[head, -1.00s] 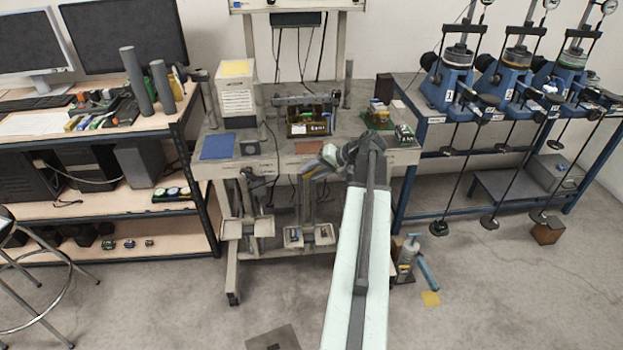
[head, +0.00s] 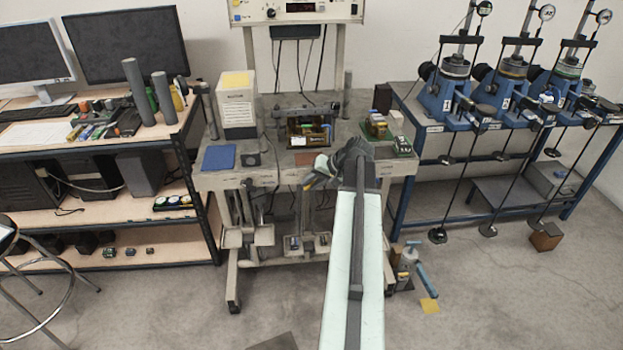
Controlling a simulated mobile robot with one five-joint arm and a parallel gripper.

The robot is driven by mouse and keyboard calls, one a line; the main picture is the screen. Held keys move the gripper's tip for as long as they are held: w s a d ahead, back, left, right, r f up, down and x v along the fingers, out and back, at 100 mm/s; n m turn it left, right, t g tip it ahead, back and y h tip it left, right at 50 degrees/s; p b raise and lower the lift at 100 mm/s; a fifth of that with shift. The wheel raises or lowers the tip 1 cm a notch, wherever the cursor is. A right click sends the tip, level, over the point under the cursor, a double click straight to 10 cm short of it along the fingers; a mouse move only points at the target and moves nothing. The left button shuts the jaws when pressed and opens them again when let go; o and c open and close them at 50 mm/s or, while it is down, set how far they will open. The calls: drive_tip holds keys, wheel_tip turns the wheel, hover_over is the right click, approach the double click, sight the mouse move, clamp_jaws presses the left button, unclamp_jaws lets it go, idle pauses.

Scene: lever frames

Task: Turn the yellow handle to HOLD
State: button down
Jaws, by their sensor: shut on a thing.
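My gripper (head: 313,178) is at the front edge of the grey bench, left of the end of my arm. It is small and dark here, and its fingers are partly hidden by my own wrist. A small yellow piece, apparently the yellow handle (head: 307,187), shows at the fingertips. My gripper is shut on it. Most of the handle is hidden or too small to make out, so its angle is unclear. I cannot read any HOLD mark.
The grey bench (head: 275,178) carries a white box (head: 237,110), a blue pad (head: 218,157) and a green tray (head: 402,145). Blue machines (head: 440,100) stand on a table at right. A bottle (head: 407,262) stands on the floor beside the bench. The front floor is mostly clear.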

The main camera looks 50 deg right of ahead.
drive_tip(key=g+h+p, duration=0.2)
drive_tip(key=shift+a+r+n+h+p, duration=0.2)
drive_tip(key=shift+n+h+p, duration=0.1)
drive_tip(key=shift+n, duration=0.1)
drive_tip(key=g+h, duration=0.1)
drive_tip(key=n+g+h, duration=0.1)
drive_tip(key=g+h, duration=0.1)
drive_tip(key=shift+w+f, duration=0.1)
drive_tip(key=shift+f, duration=0.2)
drive_tip(key=g+h+b, duration=0.2)
drive_tip(key=h, duration=0.1)
drive_tip(key=shift+f+n+g+h+b, duration=0.2)
drive_tip(key=shift+n+g+h+b, duration=0.1)
drive_tip(key=shift+n+b, duration=0.1)
drive_tip(key=shift+g+h+b, duration=0.5)
drive_tip(key=shift+h+b, duration=0.2)
drive_tip(key=shift+b, duration=0.3)
drive_tip(key=shift+r+n+g+h+b, duration=0.1)
drive_tip(key=shift+n+g+h+b, duration=0.25)
drive_tip(key=shift+b, duration=0.25)
drive_tip(key=shift+r, duration=0.1)
drive_tip(key=shift+d+h, duration=0.1)
drive_tip(key=shift+h, duration=0.15)
drive_tip(key=c, duration=1.4)
unclamp_jaws()
